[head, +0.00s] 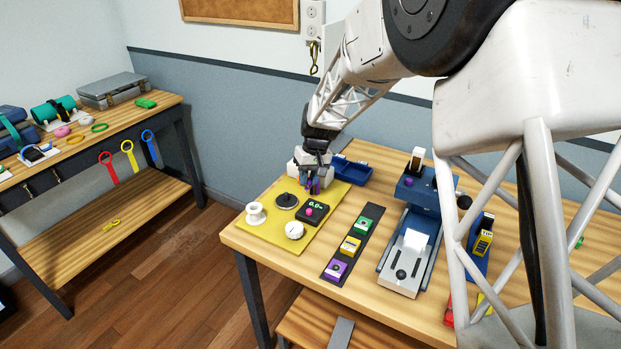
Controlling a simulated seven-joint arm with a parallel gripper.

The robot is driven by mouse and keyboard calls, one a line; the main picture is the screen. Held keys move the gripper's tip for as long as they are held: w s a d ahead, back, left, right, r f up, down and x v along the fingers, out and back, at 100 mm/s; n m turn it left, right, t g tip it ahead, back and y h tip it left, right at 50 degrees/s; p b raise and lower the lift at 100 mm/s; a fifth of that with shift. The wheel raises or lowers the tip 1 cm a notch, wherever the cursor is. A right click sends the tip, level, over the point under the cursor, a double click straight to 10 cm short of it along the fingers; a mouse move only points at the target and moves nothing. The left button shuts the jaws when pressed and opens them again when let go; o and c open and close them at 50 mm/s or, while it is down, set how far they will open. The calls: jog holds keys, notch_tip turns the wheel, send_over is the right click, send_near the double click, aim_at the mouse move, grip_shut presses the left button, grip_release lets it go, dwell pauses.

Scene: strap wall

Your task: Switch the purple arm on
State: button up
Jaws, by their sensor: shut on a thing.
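My gripper (313,190) is low over the back part of the yellow board (322,229), fingers pointing down. It is shut on a small purple piece (310,183) that shows at the fingertips. This looks like the purple arm, but the fingers hide most of it. I cannot tell its position or what it is mounted on. In front of the gripper is a black box (318,214) with a lit green readout of about 0.0 and a pink knob (309,210). A purple block (335,270) sits at the near end of a dark strip.
The board also carries a black disc (287,200), a white spool (255,213) and a white dial (294,230). Yellow and green blocks share the dark strip (344,255). A blue tray (352,171) lies behind; a blue and grey machine (408,255) stands right.

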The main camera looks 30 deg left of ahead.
jog(key=shift+a+m, duration=0.25)
jog(key=shift+m, duration=0.35)
jog(key=o, duration=0.9)
jog(key=shift+w+r, duration=0.1)
jog(key=shift+r, duration=0.05)
jog(key=shift+w+d+r, duration=0.15)
jog(key=shift+r, duration=1.1)
jog(key=shift+w+d+r, duration=0.2)
jog(key=shift+r, duration=1)
jog(key=shift+w+d+r, duration=0.15)
jog(key=shift+r, duration=1.1)
jog(key=shift+d, duration=0.1)
